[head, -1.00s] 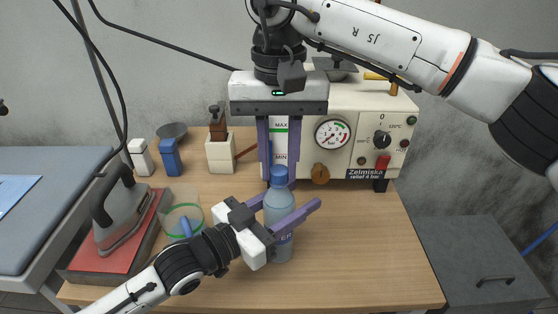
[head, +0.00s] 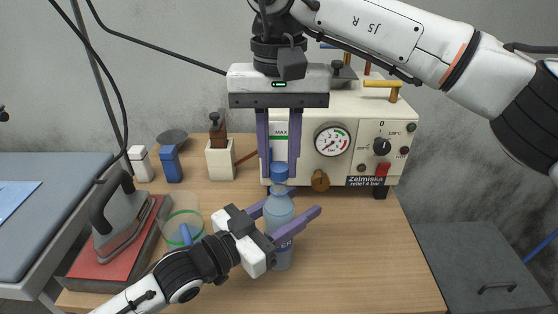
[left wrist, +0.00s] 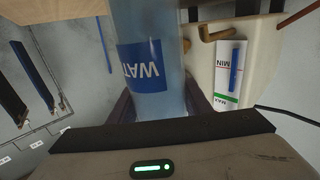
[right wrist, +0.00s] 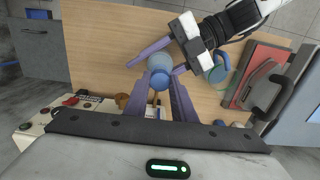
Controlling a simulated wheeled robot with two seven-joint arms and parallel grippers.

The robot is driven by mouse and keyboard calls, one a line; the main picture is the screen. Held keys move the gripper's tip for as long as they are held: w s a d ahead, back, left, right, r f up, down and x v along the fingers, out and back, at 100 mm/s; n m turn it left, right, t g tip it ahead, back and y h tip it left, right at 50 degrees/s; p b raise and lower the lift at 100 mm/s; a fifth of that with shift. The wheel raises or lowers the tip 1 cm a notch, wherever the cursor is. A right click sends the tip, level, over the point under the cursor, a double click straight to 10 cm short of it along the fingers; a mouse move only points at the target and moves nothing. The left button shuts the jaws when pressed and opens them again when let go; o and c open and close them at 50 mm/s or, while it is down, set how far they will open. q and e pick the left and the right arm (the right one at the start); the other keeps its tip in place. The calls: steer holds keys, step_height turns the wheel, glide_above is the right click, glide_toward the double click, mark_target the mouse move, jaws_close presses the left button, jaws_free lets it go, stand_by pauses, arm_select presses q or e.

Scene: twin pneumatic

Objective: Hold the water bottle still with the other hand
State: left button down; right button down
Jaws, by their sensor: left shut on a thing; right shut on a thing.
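The water bottle (head: 281,212) stands upright on the wooden table, pale blue and see-through, with a blue cap (head: 279,173). My left gripper (head: 290,218) is shut around the bottle's body from the front left. In the left wrist view the bottle's blue label (left wrist: 143,66) shows between the fingers. My right gripper (head: 279,176) points straight down from above, its fingers on either side of the cap and shut on it. The cap also shows between the right fingertips in the right wrist view (right wrist: 160,80). I cannot tell whether a gap lies between cap and bottle.
A cream machine (head: 345,107) with a gauge (head: 332,140) and knobs stands close behind the bottle. An iron (head: 118,225) on a red pad and a clear cup (head: 183,211) stand to the left. The table's right front is clear.

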mark_target(279, 166)
steer(key=shift+r, duration=2.05)
arm_select(q)
steer(key=c, duration=0.9)
jaws_free()
